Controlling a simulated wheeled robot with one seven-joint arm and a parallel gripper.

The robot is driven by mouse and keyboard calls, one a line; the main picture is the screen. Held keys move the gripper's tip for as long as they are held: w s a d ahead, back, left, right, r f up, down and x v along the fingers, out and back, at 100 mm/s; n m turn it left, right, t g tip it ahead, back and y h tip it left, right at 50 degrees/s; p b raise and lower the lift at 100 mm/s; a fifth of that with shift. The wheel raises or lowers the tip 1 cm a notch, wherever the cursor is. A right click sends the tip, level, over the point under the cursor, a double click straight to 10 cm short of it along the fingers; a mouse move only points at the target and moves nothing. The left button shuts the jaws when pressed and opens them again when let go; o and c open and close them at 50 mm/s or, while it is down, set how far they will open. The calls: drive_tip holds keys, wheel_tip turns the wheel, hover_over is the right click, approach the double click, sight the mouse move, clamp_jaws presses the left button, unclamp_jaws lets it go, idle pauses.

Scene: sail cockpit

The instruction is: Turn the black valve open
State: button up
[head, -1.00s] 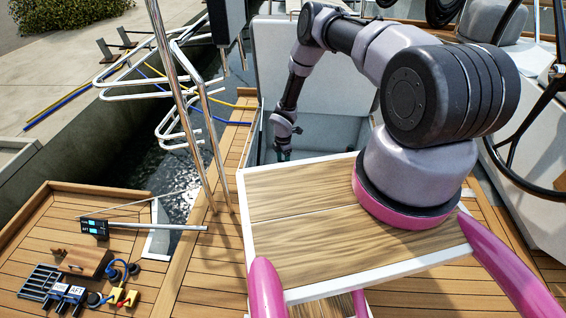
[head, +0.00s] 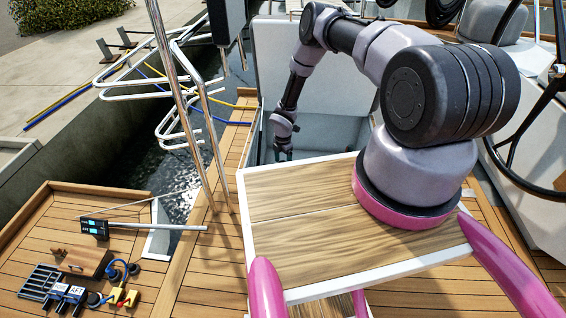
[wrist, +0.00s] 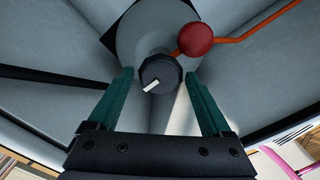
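The black valve (wrist: 160,75) shows in the wrist view as a round dark knob with a white pointer mark, on a grey round base. The mark slants toward the lower left. My gripper (wrist: 162,92) is open, with one green finger on each side just below the knob; I see gaps between the fingers and the knob. In the head view my gripper (head: 283,153) reaches down into the open locker (head: 325,132), and the valve is hidden there.
A red ball-shaped knob (wrist: 196,39) on an orange rod sits right beside the valve, close to the right finger. The locker walls surround the gripper, and the raised white lid (head: 310,65) stands behind my arm. A dark bar (wrist: 50,76) lies at the left.

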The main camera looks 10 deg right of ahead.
drive_tip(key=shift+o, duration=0.4)
wheel_tip(320, 180, up, 11)
idle(0.6)
